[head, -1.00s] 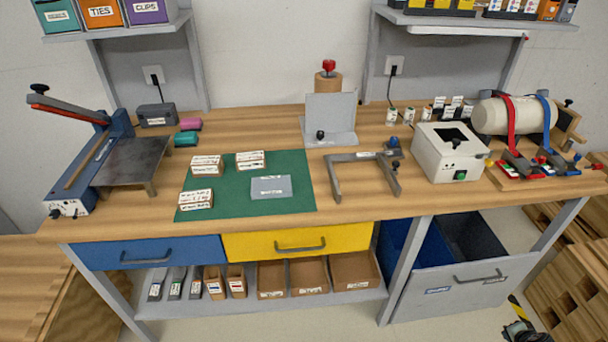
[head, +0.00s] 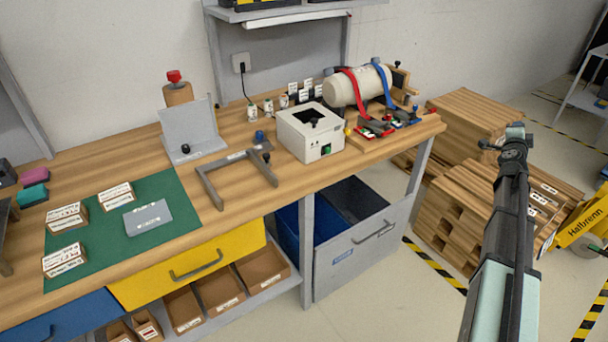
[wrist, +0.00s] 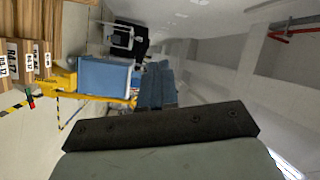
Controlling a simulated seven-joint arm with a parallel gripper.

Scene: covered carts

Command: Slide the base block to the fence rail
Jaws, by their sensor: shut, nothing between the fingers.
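A grey block (head: 147,218) with a label lies on the green mat (head: 178,190) in the head view; it looks like the base block. The grey U-shaped frame (head: 208,187) right of the mat has straight bars and may carry the fence rail; I cannot tell for sure. My gripper (head: 515,130) is at the right of the head view, raised over the floor side, well away from the bench. It is shut and empty. The wrist view shows neither the block nor the frame.
Several small labelled blocks (head: 117,196) share the mat. Wooden pallets (head: 470,205) and a yellow pallet truck (head: 587,222) stand at right.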

